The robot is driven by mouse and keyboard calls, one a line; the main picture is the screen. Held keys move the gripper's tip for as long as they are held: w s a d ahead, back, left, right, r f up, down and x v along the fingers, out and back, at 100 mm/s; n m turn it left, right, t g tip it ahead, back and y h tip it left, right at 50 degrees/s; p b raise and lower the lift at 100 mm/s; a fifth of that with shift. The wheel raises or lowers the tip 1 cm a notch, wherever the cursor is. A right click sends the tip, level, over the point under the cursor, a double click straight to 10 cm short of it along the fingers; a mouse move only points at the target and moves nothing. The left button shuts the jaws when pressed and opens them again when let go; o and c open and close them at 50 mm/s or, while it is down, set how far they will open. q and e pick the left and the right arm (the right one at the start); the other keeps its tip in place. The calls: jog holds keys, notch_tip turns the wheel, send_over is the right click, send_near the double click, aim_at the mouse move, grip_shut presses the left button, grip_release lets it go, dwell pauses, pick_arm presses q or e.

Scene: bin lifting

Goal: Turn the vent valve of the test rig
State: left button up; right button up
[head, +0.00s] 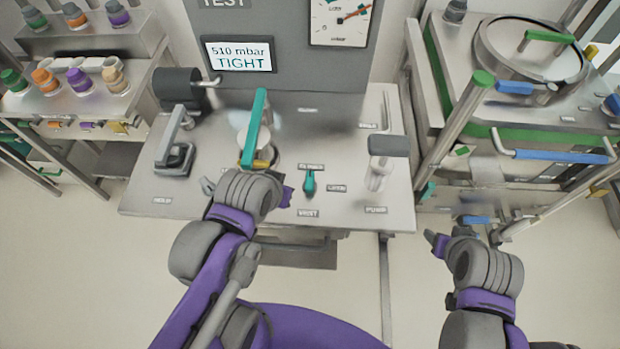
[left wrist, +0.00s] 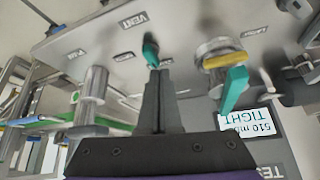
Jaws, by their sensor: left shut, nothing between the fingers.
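The vent valve is a small teal lever (head: 310,182) on the steel bench top, with a label reading VENT (head: 308,213) in front of it. In the left wrist view the teal lever (left wrist: 151,52) stands just past my fingertips, and the VENT label (left wrist: 133,20) lies beyond it. My left gripper (head: 287,195) is just left of the lever. In the left wrist view its fingers (left wrist: 153,75) are together and empty; whether they touch the lever I cannot tell. My right gripper (head: 437,242) is off the bench's right front, its finger gap unclear.
A larger teal handle (head: 255,130) rises left of the valve. A grey-topped pump handle (head: 388,146) stands to the right, and a grey clamp (head: 175,150) at the left. The display (head: 238,56) reads 510 mbar TIGHT. A steel vessel cart (head: 520,130) stands at right.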

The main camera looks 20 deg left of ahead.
pick_arm(q)
jog(key=shift+o, duration=1.1)
jog(key=o, duration=0.7)
jog(key=w+g+b, duration=0.1)
jog(key=b, duration=0.1)
jog(key=w+n+g+b, duration=0.1)
jog(key=b, duration=0.2)
jog(key=w+d+f+g+b, duration=0.1)
jog(key=b, duration=0.1)
jog(key=shift+w+b, duration=0.4)
jog(key=n+g+b, duration=0.2)
jog(key=g+b, duration=0.1)
jog(key=b, duration=0.3)
send_near(310, 180)
notch_tip(310, 180, down, 9)
jog(key=shift+w+f+b, duration=0.1)
jog(key=shift+b, duration=0.4)
pick_arm(e)
jog(key=s+f, duration=0.3)
jog(key=f, duration=0.6)
jog(key=s+f+g, duration=0.1)
jog(key=s+f, duration=0.2)
jog(key=f, duration=0.6)
jog(key=shift+f, duration=0.35)
jog(key=shift+s, duration=0.1)
pick_arm(q)
grip_shut()
